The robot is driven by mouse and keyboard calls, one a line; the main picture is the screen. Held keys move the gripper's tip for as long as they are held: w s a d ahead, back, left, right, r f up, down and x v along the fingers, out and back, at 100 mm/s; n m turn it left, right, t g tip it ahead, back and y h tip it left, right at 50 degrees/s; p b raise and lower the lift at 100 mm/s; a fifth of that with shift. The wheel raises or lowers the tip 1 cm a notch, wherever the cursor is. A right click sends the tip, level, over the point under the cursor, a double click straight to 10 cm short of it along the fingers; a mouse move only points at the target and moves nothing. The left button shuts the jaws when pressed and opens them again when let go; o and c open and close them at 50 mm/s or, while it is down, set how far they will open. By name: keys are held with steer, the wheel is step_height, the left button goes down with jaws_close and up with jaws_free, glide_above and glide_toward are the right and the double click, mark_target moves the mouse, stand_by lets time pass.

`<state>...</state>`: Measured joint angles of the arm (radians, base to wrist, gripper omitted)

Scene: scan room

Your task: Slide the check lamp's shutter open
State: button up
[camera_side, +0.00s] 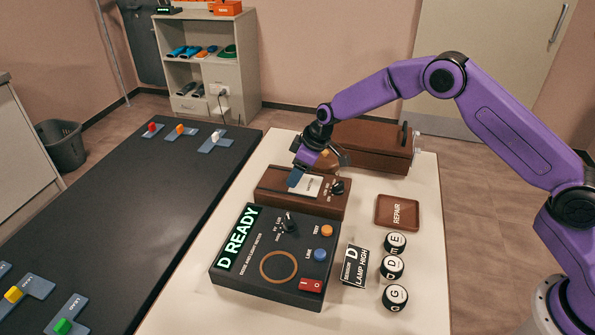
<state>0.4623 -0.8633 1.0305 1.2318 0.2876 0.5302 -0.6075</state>
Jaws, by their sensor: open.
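A low brown box (270,188) lies behind the black meter on the white table. It has a pale plate (308,187) on top and a black knob (337,187) at its right end. It may be the check lamp; I cannot tell for sure which part is the shutter, or how far open it is. My gripper (297,180) reaches down over this box, with a blue fingertip at the left edge of the pale plate. It is open; whether it touches the plate is unclear. The arm's end hides part of the box's back edge.
The black meter (235,276) reads "D READY". A bigger brown case (370,145) stands behind. To the right are a "REPAIR" tray (397,228), a "LAMP HIGH" card (354,266) and three lettered round pieces (392,267). A dark bench (120,215) with coloured parts runs left.

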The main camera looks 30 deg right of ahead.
jaws_close()
steer(key=shift+w+a, duration=3.1)
steer(key=shift+w, duration=0.05)
steer(key=shift+r, duration=0.1)
jaws_free()
steer(key=shift+a, duration=0.1)
steer(key=v, duration=1.7)
steer(key=shift+r, duration=0.15)
